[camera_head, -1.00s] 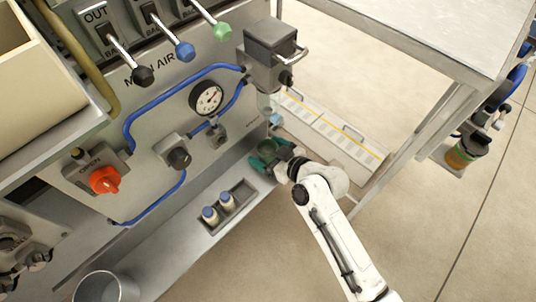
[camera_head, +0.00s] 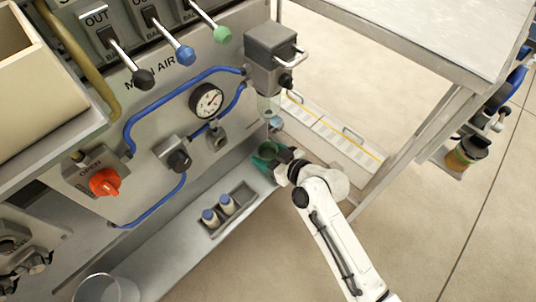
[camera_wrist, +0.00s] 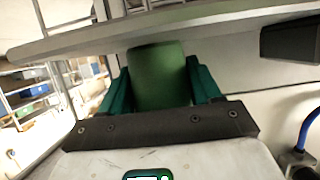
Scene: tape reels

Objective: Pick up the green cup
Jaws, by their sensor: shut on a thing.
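The green cup (camera_wrist: 159,78) stands between the two teal fingers of my gripper (camera_wrist: 160,90) in the wrist view, with a finger against each side. In the head view, my gripper (camera_head: 268,158) is at the right end of the grey ledge under the panel. The cup (camera_head: 267,150) shows there only as a small dark green round between the fingers. My gripper is shut on the cup. The cup's base is hidden, so I cannot tell whether it touches the ledge.
A grey filter housing (camera_head: 271,50) with a clear bowl hangs just above the gripper. Two blue-capped bottles (camera_head: 218,211) stand in a tray on the ledge to the left. A table leg (camera_head: 425,135) is to the right. Open floor lies in front.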

